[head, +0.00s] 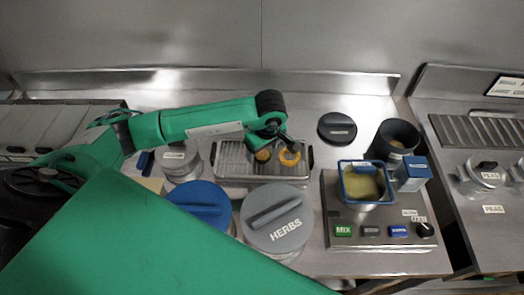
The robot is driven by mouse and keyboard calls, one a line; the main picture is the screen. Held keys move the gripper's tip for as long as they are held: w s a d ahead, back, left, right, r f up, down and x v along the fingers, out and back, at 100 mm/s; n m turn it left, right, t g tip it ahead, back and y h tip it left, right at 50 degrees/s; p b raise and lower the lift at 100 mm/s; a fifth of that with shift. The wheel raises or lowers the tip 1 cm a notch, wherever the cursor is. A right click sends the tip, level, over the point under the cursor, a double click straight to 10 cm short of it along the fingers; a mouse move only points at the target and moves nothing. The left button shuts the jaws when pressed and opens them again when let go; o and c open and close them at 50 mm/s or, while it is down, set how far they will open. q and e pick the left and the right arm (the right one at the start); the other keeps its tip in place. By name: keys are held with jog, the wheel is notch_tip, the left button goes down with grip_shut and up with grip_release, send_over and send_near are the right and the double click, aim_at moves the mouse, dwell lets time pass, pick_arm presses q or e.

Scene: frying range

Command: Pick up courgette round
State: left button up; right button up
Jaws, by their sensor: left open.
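A small browned round piece (263,155), which looks like the courgette round, lies on a metal rack tray (235,172) in the middle of the counter. A golden ring (290,155) lies just right of it on the same tray. My left gripper (277,142) reaches in from the left and points down over the tray, close above the two pieces. It is open and seems empty. Its dark fingers are small, and I cannot tell whether they touch anything. My right gripper does not show.
A grey HERBS canister (276,222) and a blue-lidded container (203,205) stand in front of the tray. Right are a mixer base (378,236) with a blue-rimmed tub (346,181), a blue box (412,174) and a dark pot (397,137). A black lid (337,127) lies behind.

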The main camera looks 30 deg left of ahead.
aim_at(263, 154)
pick_arm(q)
jog(key=shift+a+f, duration=0.1)
jog(key=shift+f, duration=0.65)
jog(key=c, duration=0.9)
jog(key=shift+o, duration=0.2)
jog(key=shift+r, duration=0.1)
jog(key=shift+r, duration=0.45)
notch_tip(263, 154, up, 19)
jog(key=b, duration=0.4)
jog(key=shift+b, duration=0.35)
jog(key=shift+w, duration=0.1)
